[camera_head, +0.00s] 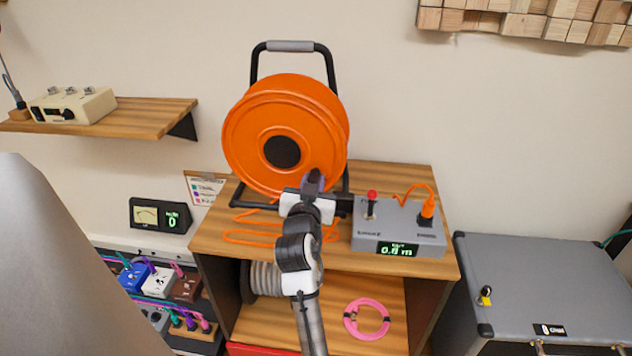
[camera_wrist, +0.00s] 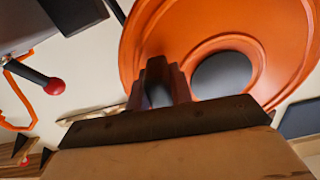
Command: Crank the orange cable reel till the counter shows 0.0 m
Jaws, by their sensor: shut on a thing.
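The orange cable reel (camera_head: 262,130) stands upright in a black frame on a wooden cabinet; its face with the dark hub fills the right of the wrist view (camera_wrist: 275,35). My gripper (camera_head: 314,180) is at the lower right of the reel's face, shut on the crank handle (camera_wrist: 158,95), which is mostly hidden between the fingers. The grey counter box (camera_head: 397,230) sits right of the gripper. Its green display (camera_head: 397,249) seems to read 0.8 m, though the last digit is hard to make out. Orange cable (camera_head: 255,237) lies on the top near the reel's foot.
A red-tipped lever (camera_head: 372,196) and an orange plug (camera_head: 428,209) stand up from the counter box, close right of my gripper. A pink cable coil (camera_head: 367,319) lies on the shelf below. A grey case (camera_head: 550,290) stands at the right, a wall shelf (camera_head: 150,115) at the left.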

